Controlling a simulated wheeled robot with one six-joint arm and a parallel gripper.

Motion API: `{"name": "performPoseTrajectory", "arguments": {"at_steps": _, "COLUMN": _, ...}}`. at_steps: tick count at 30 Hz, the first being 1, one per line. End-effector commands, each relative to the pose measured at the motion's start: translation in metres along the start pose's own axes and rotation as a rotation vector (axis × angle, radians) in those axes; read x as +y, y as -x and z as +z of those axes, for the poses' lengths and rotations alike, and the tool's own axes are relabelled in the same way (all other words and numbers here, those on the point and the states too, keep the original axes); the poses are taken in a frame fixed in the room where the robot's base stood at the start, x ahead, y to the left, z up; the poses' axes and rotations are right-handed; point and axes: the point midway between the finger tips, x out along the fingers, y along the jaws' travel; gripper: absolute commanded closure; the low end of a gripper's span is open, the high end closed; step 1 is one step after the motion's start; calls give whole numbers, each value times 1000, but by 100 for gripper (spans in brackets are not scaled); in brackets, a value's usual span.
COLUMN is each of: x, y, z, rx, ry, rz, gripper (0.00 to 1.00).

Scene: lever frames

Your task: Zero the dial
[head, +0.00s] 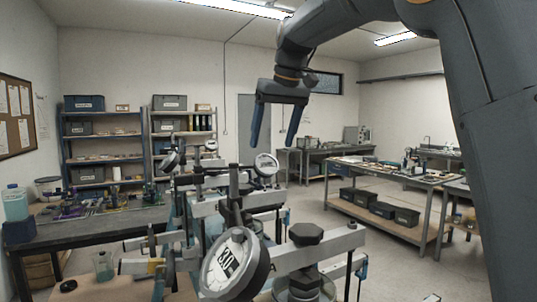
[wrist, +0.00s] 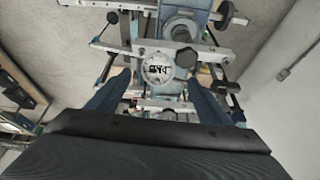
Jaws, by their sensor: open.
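Several round dials with white faces sit on a lever frame of metal bars. The nearest dial (head: 222,266) is large, tilted, and shows dark figures that look like "30". A second dial (head: 266,164) stands farther back, and a third dial (head: 170,160) is to its left. My gripper (head: 273,142) is open and empty, pointing down above the frame. In the wrist view a dial (wrist: 157,70) with dark, unclear figures lies between the fingers of my gripper (wrist: 160,82), apart from them. I cannot tell which dial the task means.
The lever frame's bars (head: 340,243) and a dark knob (head: 306,233) fill the foreground. A workbench (head: 90,226) with small items stands left, and another bench (head: 400,176) stands right. Shelves (head: 103,135) line the back. Open floor shows between the frame and right bench.

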Motion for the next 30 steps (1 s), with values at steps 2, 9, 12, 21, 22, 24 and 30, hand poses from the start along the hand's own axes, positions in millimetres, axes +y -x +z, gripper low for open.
{"name": "performPoseTrajectory", "arguments": {"at_steps": 2, "x": 0, "y": 1, "z": -2, "rx": 1, "ry": 22, "rz": 17, "gripper": 27}}
{"name": "performPoseTrajectory", "arguments": {"at_steps": 9, "x": 2, "y": -28, "z": -2, "rx": -2, "ry": 24, "rz": 19, "gripper": 27}}
{"name": "performPoseTrajectory", "arguments": {"at_steps": 12, "x": 2, "y": -43, "z": -2, "rx": -1, "ry": 23, "rz": 18, "gripper": 27}}
{"name": "performPoseTrajectory", "arguments": {"at_steps": 21, "x": 3, "y": -73, "z": -2, "rx": 1, "ry": 22, "rz": 18, "gripper": 27}}
{"name": "performPoseTrajectory", "arguments": {"at_steps": 22, "x": 3, "y": -74, "z": -2, "rx": 1, "ry": 22, "rz": 18, "gripper": 27}}
{"name": "performPoseTrajectory", "arguments": {"at_steps": 24, "x": 3, "y": -76, "z": -2, "rx": 1, "ry": 22, "rz": 18, "gripper": 27}}
{"name": "performPoseTrajectory", "arguments": {"at_steps": 30, "x": 3, "y": -76, "z": -2, "rx": 2, "ry": 22, "rz": 18, "gripper": 29}}
